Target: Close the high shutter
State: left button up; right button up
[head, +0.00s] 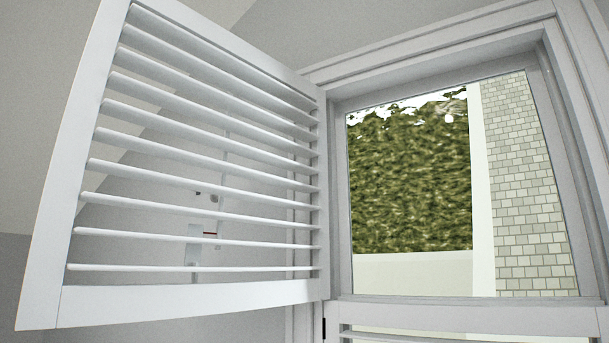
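The high shutter (190,297) is a white louvred panel with several slats, filling the left half of the head view. It stands swung open, joined along its right edge to the white window frame (333,190). The window opening to its right is uncovered and shows a green hedge and a shingled wall outside. Neither of my grippers is in the head view, and nothing touches the shutter.
A lower shutter's top rail (470,318) shows below the window opening, with a dark hinge (323,328) at its left. Sloped grey wall and ceiling surround the window. Small items on the wall show between the slats.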

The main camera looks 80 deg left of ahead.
aim_at(44, 303)
jog(key=k+j+u, duration=0.1)
jog(key=k, duration=0.3)
jog(key=k+j+u, duration=0.1)
jog(key=k, duration=0.3)
jog(key=k+j+u, duration=0.15)
jog(key=k+j, duration=0.4)
jog(key=j, duration=0.15)
jog(key=k+j, duration=0.15)
jog(key=j, duration=0.25)
jog(key=k+j+u, duration=0.15)
jog(key=j, duration=0.25)
jog(key=i+j, duration=0.1)
jog(key=j, duration=0.35)
jog(key=j+u, duration=0.1)
jog(key=j, duration=0.3)
jog(key=i+j, duration=0.3)
jog(key=j, duration=0.25)
jog(key=k+u, duration=0.05)
